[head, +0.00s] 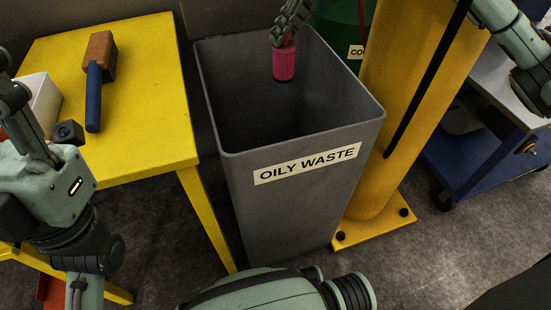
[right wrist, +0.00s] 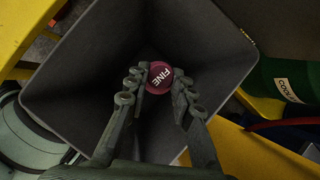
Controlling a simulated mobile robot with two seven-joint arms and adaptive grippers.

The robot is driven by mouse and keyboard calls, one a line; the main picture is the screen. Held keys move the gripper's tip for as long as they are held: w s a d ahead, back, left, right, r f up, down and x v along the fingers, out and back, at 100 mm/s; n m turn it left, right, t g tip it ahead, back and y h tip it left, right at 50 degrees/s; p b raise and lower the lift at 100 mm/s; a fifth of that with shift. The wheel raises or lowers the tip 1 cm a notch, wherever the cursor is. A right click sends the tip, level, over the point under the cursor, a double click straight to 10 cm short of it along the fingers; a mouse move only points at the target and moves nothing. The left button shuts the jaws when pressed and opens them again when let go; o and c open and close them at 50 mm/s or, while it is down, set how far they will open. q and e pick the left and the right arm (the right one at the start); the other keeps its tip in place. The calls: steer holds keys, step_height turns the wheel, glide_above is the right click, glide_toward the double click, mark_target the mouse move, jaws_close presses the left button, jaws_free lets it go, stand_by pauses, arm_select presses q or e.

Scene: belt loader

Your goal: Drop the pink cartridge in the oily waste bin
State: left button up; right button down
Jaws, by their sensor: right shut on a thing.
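The pink cartridge (head: 284,62) hangs upright over the mouth of the grey bin labelled OILY WASTE (head: 300,185), near its back rim. My right gripper (head: 284,38) is shut on its upper part. In the right wrist view the cartridge's round end, marked FINE (right wrist: 160,77), sits between the two fingers, with the dark inside of the bin (right wrist: 90,75) around and beneath it. The bin's floor is too dark to make out.
A yellow table (head: 140,110) left of the bin carries a brush with a blue handle (head: 94,95) and a white container (head: 40,100). A yellow post (head: 385,130) stands close on the bin's right. A green coolant bin (head: 335,30) is behind, and a blue cart (head: 480,165) farther right.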

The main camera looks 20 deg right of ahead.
steer(key=shift+f, duration=0.6)
steer(key=c, duration=1.2)
jaws_free()
steer(key=v, duration=1.2)
